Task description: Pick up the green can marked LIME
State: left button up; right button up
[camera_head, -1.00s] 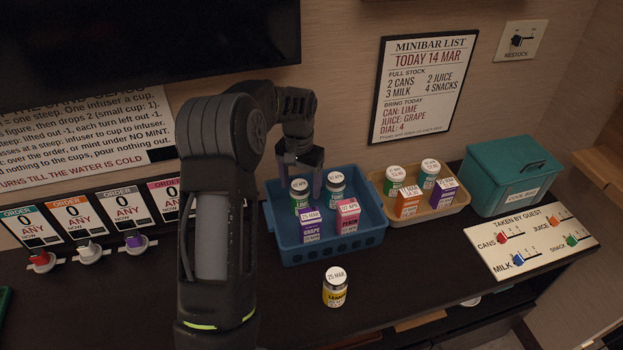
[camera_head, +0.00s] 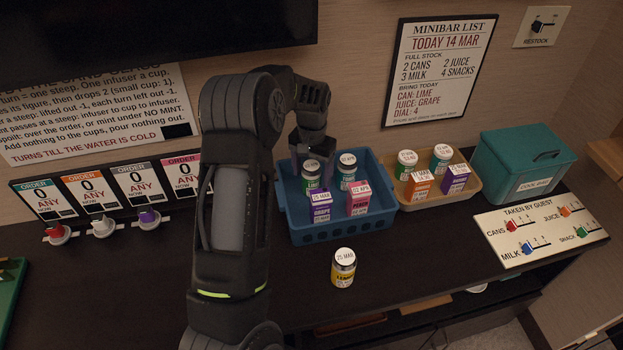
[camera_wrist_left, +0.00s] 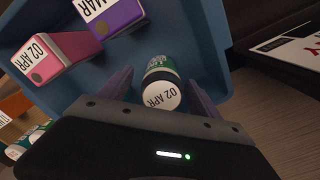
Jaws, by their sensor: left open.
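The green can (camera_head: 311,182) stands upright at the left back of the blue crate (camera_head: 345,232); its lid is white. In the left wrist view it shows as a dark can with a green label and a lid (camera_wrist_left: 162,96) marked 02 APR. My left gripper (camera_head: 313,166) is open, its fingers on either side of this can; in the left wrist view the gripper (camera_wrist_left: 162,80) shows visible gaps beside it. A teal-labelled can (camera_head: 347,172), a purple GRAPE carton (camera_head: 321,208) and a pink carton (camera_head: 358,200) share the crate. My right gripper is out of view.
A yellow-labelled jar (camera_head: 343,270) stands on the dark counter in front of the crate. A tan tray (camera_head: 437,202) with cans and cartons is right of the crate, then a teal cool box (camera_head: 522,172). A dial board (camera_head: 540,234) lies at right.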

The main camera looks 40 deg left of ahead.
aim_at(311, 184)
pick_arm(q)
notch_tip(311, 184, down, 5)
jog(key=shift+a+r+p, duration=0.1)
jog(key=shift+p, duration=0.6)
grip_shut()
dwell(0.6)
